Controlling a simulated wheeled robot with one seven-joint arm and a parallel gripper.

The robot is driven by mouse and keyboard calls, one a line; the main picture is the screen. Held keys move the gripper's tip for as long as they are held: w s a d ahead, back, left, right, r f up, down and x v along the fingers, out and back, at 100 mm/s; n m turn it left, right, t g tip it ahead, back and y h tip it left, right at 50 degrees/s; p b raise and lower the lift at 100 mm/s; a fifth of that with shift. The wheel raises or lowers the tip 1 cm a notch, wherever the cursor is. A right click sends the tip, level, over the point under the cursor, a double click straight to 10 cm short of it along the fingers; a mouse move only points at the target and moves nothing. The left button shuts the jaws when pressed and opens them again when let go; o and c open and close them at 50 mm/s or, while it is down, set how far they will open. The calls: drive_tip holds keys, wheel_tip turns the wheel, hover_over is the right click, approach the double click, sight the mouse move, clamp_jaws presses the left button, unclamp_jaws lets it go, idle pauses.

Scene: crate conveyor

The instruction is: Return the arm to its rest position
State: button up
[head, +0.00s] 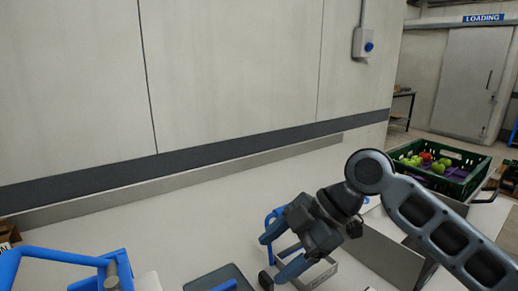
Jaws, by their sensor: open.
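My gripper (266,259) hangs at the lower middle of the head view, at the end of my arm, which reaches in from the right. Its two blue fingers are spread apart and point down and to the left.
A green crate (480,161) with green and red fruit stands at the right, beyond my arm. A grey panel (385,256) stands behind my arm. A dark tray (212,277) and blue tubular frame (60,256) are at lower left. The worktop (180,235) is clear toward the wall.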

drive_tip(key=s+a+f+m+t+y, duration=0.1)
drive_tip(key=s+a+m+t+y, duration=0.2)
drive_tip(key=a+m+t+y, duration=0.5)
drive_tip(key=s+d+f+m+t+h, duration=0.2)
drive_tip(key=s+d+f+m+h, duration=0.2)
drive_tip(key=s, duration=0.3)
drive_tip(key=s+d+f+m+t+h, duration=0.2)
drive_tip(key=s+d+f+m+h, duration=0.1)
drive_tip(key=s+d+m+h, duration=0.1)
drive_tip(key=s+d+f+m+t+h, duration=0.3)
drive_tip(key=s+d+f+m+h, duration=0.1)
drive_tip(key=s+m, duration=0.4)
drive_tip(key=shift+s+d+f+h, duration=0.3)
drive_tip(key=shift+s+d+h, duration=0.3)
drive_tip(key=shift+s+d, duration=0.25)
drive_tip(key=s+d+r+n+h, duration=0.1)
drive_tip(key=s+d+r+h, duration=0.15)
drive_tip(key=s+d, duration=0.5)
drive_tip(key=s+d+r+h, duration=0.1)
drive_tip(key=s+d+r, duration=0.35)
drive_tip(key=s, duration=0.65)
wheel_tip(320, 180, down, 11)
drive_tip(key=b, duration=1)
drive_tip(key=shift+w+f, duration=0.15)
drive_tip(key=shift+w, duration=0.25)
